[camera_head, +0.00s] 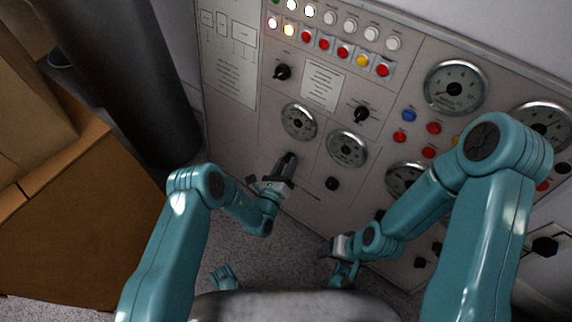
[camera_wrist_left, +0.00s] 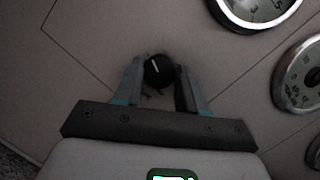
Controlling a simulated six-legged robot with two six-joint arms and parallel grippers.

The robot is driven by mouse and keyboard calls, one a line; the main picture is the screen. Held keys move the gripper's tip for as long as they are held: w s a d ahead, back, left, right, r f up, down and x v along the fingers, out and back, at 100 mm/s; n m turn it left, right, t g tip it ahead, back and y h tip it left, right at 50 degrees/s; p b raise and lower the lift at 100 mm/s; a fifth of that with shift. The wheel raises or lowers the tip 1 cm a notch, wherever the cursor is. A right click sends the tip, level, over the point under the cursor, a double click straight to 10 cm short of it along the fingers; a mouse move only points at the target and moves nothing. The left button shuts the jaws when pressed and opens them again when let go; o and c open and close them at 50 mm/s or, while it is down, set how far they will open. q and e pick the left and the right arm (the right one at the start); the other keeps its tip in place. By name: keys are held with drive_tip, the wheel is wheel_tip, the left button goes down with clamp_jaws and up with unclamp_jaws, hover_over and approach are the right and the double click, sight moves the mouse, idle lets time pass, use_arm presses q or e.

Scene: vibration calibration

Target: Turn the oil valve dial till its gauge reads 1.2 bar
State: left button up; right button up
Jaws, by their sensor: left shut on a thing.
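A grey control panel (camera_head: 232,125) fills the head view. My left gripper (camera_head: 288,162) reaches to it below a round white gauge (camera_head: 298,121). In the left wrist view, my left gripper (camera_wrist_left: 160,88) has one finger on each side of a black round dial (camera_wrist_left: 157,69) with a white pointer mark, and is shut on it. The mark points up and slightly left. The dial is hidden by the gripper in the head view. Labels and the gauge reading are too small to tell. My right gripper (camera_head: 340,246) is low in front of the panel; its fingers are unclear.
A second gauge (camera_head: 347,148) is to the right, with a black knob (camera_head: 332,183) below it. Further knobs, gauges, lit lamps and coloured buttons cover the panel. Cardboard boxes (camera_head: 75,225) and a dark cylinder (camera_head: 130,85) stand at the left.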

use_arm(q)
drive_tip(key=m+h, duration=0.1)
drive_tip(key=m, duration=0.3)
drive_tip(key=shift+a+f, duration=0.1)
drive_tip(key=shift+f, duration=0.05)
drive_tip(key=shift+a+m+g+h+b, duration=0.15)
drive_tip(key=shift+m+h, duration=0.4)
drive_tip(key=shift+m, duration=0.9)
drive_tip(key=shift+d+m+g+h+b, duration=0.2)
drive_tip(key=shift+m+h, duration=0.35)
drive_tip(key=shift+m, duration=0.9)
drive_tip(key=o, duration=1)
drive_tip(key=shift+o, duration=0.2)
drive_tip(key=p+v, duration=0.2)
drive_tip(key=v, duration=0.5)
drive_tip(key=shift+s+a+p, duration=0.2)
drive_tip(key=shift+a+p, duration=0.1)
